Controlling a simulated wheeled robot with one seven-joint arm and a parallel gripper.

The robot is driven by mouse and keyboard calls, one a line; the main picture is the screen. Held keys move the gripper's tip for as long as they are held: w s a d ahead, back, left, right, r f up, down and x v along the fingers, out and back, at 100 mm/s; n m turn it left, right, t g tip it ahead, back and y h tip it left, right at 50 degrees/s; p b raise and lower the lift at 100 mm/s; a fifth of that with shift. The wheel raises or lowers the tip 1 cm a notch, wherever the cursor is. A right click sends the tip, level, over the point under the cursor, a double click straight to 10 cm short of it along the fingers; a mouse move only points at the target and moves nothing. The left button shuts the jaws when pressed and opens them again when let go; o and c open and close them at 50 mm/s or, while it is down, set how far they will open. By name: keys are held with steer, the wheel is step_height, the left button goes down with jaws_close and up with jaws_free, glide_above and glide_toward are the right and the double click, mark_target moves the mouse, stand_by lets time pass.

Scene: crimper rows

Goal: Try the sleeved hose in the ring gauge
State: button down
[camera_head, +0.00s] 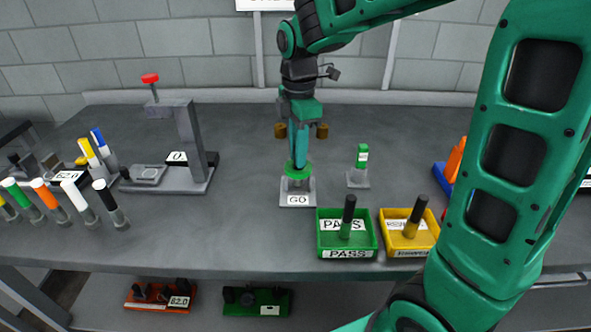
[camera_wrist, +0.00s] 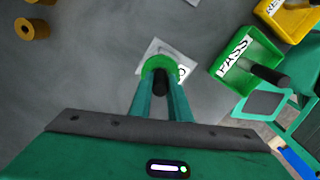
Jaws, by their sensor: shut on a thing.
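My gripper (camera_head: 299,165) points straight down above the stand marked GO (camera_head: 298,199). In the wrist view my gripper's fingers (camera_wrist: 160,88) are shut on a black hose (camera_wrist: 160,80). The green ring of the gauge (camera_head: 300,171) sits right at the fingertips and also shows in the wrist view (camera_wrist: 150,66). The hose is lined up with the ring. Its lower end and sleeve are hidden, so I cannot tell how far it is in. A second gauge stand with a green top (camera_head: 362,156) stands to the right.
A green PASS tray (camera_head: 347,253) and a yellow tray (camera_head: 411,247) each hold a dark-topped hose at the bench front. A grey crimper (camera_head: 190,150) with a red knob stands left, near several colour-capped hoses.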

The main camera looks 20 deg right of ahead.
steer(key=shift+r, duration=5.5)
